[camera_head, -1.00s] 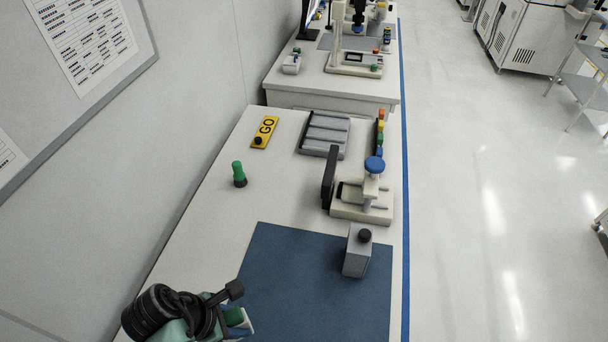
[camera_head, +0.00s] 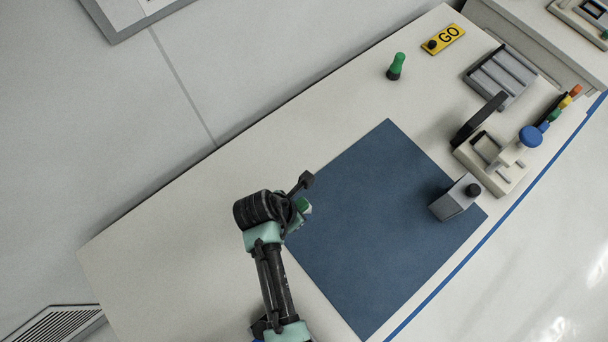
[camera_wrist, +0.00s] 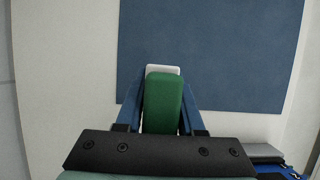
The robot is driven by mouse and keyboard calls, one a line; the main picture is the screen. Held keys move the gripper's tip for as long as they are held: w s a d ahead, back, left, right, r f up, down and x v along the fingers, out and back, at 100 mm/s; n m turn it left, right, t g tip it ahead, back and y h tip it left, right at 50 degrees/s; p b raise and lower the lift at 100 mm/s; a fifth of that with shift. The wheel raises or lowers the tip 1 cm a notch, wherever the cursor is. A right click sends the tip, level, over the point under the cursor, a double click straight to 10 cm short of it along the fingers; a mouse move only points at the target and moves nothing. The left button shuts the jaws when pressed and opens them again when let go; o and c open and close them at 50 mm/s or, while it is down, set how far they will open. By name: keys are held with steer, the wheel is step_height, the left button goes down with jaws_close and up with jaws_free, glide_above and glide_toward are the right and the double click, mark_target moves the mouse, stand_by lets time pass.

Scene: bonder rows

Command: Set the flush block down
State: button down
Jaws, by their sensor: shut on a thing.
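The flush block, a green piece with a white end, is held in my gripper (camera_wrist: 163,88). In the wrist view the green block (camera_wrist: 163,105) stands between the two blue fingers, with its white end showing beyond. In the head view my gripper (camera_head: 301,205) is by the left edge of the blue mat (camera_head: 370,230), and only a little green and white of the block shows there. The gripper is shut on the block. The block's underside is hidden, and I cannot tell its height above the bench.
A grey block with a black knob (camera_head: 455,201) stands at the mat's right side. Beyond are a fixture with a blue knob (camera_head: 490,170), a grey slotted tray (camera_head: 499,76), a green-topped peg (camera_head: 396,66) and a yellow GO sign (camera_head: 443,39). Most of the mat is clear.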

steer(key=shift+f, duration=2.85)
steer(key=shift+f, duration=0.1)
steer(key=c, duration=0.5)
jaws_free()
